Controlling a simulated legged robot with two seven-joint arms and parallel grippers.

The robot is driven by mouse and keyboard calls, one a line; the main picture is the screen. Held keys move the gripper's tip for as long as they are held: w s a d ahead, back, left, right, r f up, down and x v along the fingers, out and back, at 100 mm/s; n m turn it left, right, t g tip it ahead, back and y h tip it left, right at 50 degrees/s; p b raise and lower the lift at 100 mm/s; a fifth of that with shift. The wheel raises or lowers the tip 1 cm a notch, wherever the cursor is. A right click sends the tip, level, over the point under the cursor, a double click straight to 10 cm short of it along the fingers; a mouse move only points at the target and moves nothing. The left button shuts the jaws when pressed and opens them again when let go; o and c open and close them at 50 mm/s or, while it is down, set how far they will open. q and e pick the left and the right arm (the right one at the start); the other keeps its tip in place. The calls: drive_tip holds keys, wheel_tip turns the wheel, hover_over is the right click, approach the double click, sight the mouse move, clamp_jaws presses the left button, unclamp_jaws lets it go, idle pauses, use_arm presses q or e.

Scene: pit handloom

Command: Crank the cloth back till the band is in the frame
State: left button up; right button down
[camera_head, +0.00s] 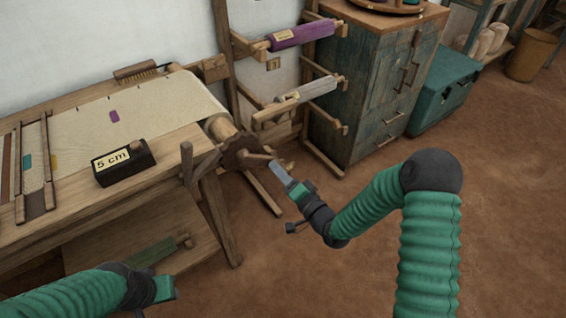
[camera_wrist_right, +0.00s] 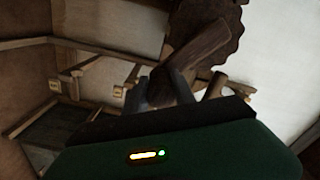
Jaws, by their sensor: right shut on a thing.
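The cream cloth (camera_head: 160,106) lies over the loom table and runs onto a wooden roller (camera_head: 219,127) at its right end. A purple patch (camera_head: 114,117) shows on the cloth; a teal patch (camera_head: 28,162) and a small yellow one (camera_head: 54,161) lie farther left, by an upright-sided wooden frame (camera_head: 47,165). A dark toothed wheel (camera_head: 236,153) with a crank handle (camera_head: 258,157) is on the roller's end. My right gripper (camera_head: 276,168) is shut on the crank handle; the wrist view shows the fingers (camera_wrist_right: 165,88) around it. My left gripper (camera_head: 166,288) is low at left, its fingers unclear.
A black block labelled "5 cm" (camera_head: 124,163) and a brush (camera_head: 136,72) lie on the table. A rack with a purple roll (camera_head: 302,35) and a grey roll (camera_head: 312,89) stands behind the crank, beside a drawer cabinet (camera_head: 372,85).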

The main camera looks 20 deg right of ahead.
drive_tip(key=s+a+f+m+p, duration=0.2)
drive_tip(key=a+f+m, duration=0.2)
drive_tip(key=m, duration=0.4)
drive_tip(key=shift+s+a+f+m, duration=0.2)
drive_tip(key=shift+a+m, duration=0.2)
drive_tip(key=shift+a, duration=0.45)
drive_tip(key=c, duration=1.1)
unclamp_jaws()
drive_tip(key=shift+o, duration=0.2)
drive_tip(key=shift+d+r, duration=0.1)
drive_tip(key=p+v, duration=0.2)
drive_tip(key=v, duration=1.4)
drive_tip(key=shift+s+d, duration=0.15)
drive_tip(key=shift+s, duration=0.2)
